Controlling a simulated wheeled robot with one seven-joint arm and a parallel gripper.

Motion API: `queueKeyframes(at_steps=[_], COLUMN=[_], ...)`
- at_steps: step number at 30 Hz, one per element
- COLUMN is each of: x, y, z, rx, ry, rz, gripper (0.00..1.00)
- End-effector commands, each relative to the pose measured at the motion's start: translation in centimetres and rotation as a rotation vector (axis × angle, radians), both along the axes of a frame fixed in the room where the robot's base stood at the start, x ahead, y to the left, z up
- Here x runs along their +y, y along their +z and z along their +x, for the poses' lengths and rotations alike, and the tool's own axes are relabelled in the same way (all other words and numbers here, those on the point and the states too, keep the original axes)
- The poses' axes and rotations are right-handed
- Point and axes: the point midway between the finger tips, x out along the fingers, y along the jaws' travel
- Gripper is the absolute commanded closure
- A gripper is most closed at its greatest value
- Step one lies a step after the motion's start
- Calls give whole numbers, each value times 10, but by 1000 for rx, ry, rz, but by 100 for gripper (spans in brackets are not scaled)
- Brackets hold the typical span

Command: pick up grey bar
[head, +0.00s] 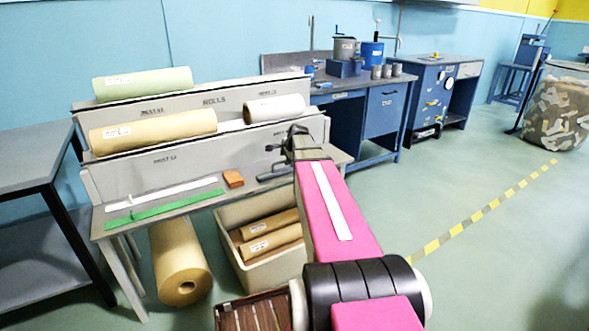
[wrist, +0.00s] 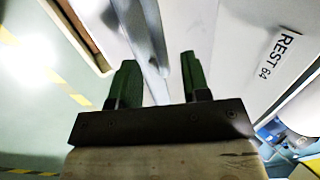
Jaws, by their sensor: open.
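A dark grey bar (head: 274,175) lies on the grey bench top, right of an orange-brown block (head: 233,179). Its right end is close to my arm, which may hide part of it. My gripper (head: 277,157) is just above and behind the bar at the bench's right end, seen small and dark. In the wrist view my gripper (wrist: 158,62) has two green fingers well apart with nothing held between them. A grey strip runs behind the fingers there; I cannot tell whether it is the bar or the bench edge.
A white strip (head: 165,193) and a green strip (head: 163,212) lie left on the bench. The tiered rack (head: 200,161) with paper rolls rises behind.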

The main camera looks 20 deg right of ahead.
Motion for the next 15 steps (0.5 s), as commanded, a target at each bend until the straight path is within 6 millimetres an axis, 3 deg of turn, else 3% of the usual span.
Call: queueKeyframes(at_steps=[9,15], x=[0,1], y=[-34,-35], z=[25,25], rx=[1,0], ry=[1,0], rz=[1,0], gripper=[57,57])
